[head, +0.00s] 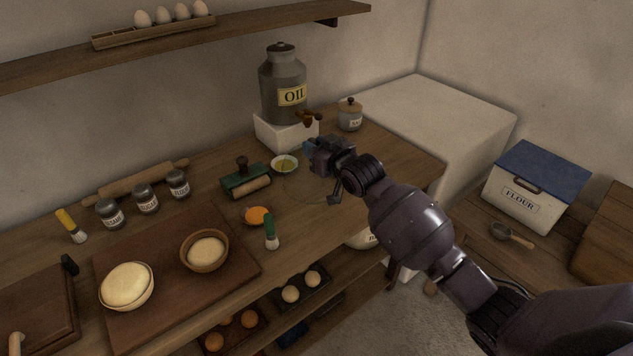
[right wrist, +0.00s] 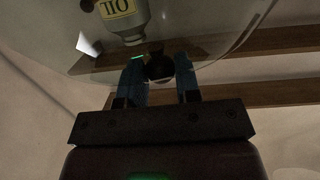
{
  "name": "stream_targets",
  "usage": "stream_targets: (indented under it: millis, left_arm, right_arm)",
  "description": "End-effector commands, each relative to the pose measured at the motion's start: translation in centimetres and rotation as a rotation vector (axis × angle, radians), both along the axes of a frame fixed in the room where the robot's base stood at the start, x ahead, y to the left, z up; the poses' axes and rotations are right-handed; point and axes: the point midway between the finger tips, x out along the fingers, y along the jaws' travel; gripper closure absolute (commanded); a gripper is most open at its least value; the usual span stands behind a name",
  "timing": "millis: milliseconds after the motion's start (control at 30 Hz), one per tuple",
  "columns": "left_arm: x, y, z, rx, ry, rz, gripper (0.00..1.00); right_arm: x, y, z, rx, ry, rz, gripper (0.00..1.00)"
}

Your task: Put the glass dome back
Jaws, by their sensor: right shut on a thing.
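My right gripper (head: 312,152) is over the back right part of the wooden counter, in front of the oil can's stand. In the right wrist view its two blue fingers (right wrist: 160,68) are closed on both sides of a dark round knob. The knob belongs to the clear glass dome (right wrist: 215,40), whose wide curved wall spreads out beyond the fingers. In the head view the dome shows only as a faint, thin outline below the gripper. I cannot tell whether its rim touches the counter. My left gripper is not in view.
Close by are a small bowl of oil (head: 284,164), a green roller (head: 245,180), an orange-filled dish (head: 257,215), a green-handled brush (head: 271,232) and a lidded jar (head: 350,114). The oil can (head: 283,85) stands behind. Dough bowls are on the board (head: 165,265).

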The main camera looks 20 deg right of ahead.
Motion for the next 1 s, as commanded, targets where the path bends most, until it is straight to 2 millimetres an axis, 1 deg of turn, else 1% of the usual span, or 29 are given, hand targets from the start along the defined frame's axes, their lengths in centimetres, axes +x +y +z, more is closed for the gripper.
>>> stream_targets:
  millis: [33,100,200,267,467,733,833,1000]
  left_arm:
    - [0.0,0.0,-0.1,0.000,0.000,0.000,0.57]
    - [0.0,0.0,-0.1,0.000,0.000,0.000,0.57]
    - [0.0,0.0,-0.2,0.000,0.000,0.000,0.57]
    - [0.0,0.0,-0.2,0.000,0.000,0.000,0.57]
    - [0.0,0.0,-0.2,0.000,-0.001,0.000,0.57]
    - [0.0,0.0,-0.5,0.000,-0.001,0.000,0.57]
    - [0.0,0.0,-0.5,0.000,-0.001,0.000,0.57]
    - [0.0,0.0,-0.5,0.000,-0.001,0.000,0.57]
  right_arm:
    - [0.0,0.0,-1.1,0.002,0.002,0.000,1.00]
    - [0.0,0.0,-2.6,0.002,0.002,0.000,1.00]
    - [0.0,0.0,-4.3,0.002,0.000,0.000,1.00]
    - [0.0,0.0,-5.1,0.001,-0.001,0.000,1.00]
    - [0.0,0.0,-6.3,0.001,-0.003,0.000,1.00]
    - [0.1,0.1,-9.7,0.001,-0.002,0.000,1.00]
    - [0.0,0.0,-10.2,0.001,-0.004,0.001,1.00]
    - [0.0,0.0,-10.2,0.001,-0.004,0.001,1.00]
